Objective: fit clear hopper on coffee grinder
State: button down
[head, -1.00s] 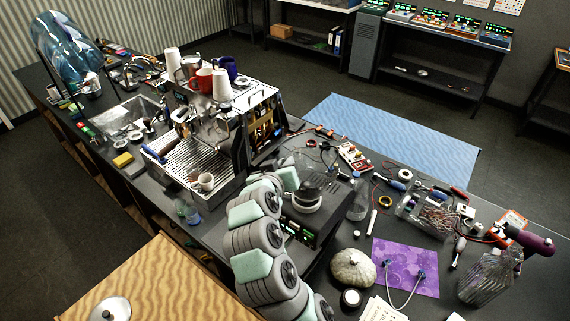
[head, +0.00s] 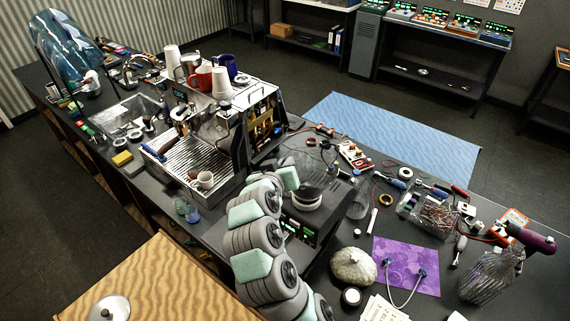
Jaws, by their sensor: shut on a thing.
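The coffee grinder (head: 298,229) is a dark box with a lit green display, standing on the bench right of the espresso machine. A round pale-rimmed collar (head: 306,199) shows on its top. My grey arm with mint pads curls up from the bottom of the head view, partly covering the grinder's left side. My gripper (head: 310,180) is small and dark above the grinder and is shut on the clear hopper (head: 302,161). The hopper is see-through and faint against the dark bench. Its lower edge and the fingertips are hard to make out, so I cannot tell whether it touches the collar.
The espresso machine (head: 205,150), with cups on top, stands close to the left. A clear jar (head: 359,203) stands just right of the grinder. A pale round gourd-like thing (head: 353,267), a purple mat (head: 407,266) and scattered tools crowd the right side.

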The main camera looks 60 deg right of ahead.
jog(key=shift+f, duration=0.1)
jog(key=c, duration=1.4)
grip_release()
jog(key=p+v, duration=0.1)
jog(key=v, duration=0.9)
jog(key=shift+s+a+p, duration=0.1)
jog(key=shift+a+p, duration=0.2)
jog(key=shift+a, duration=0.05)
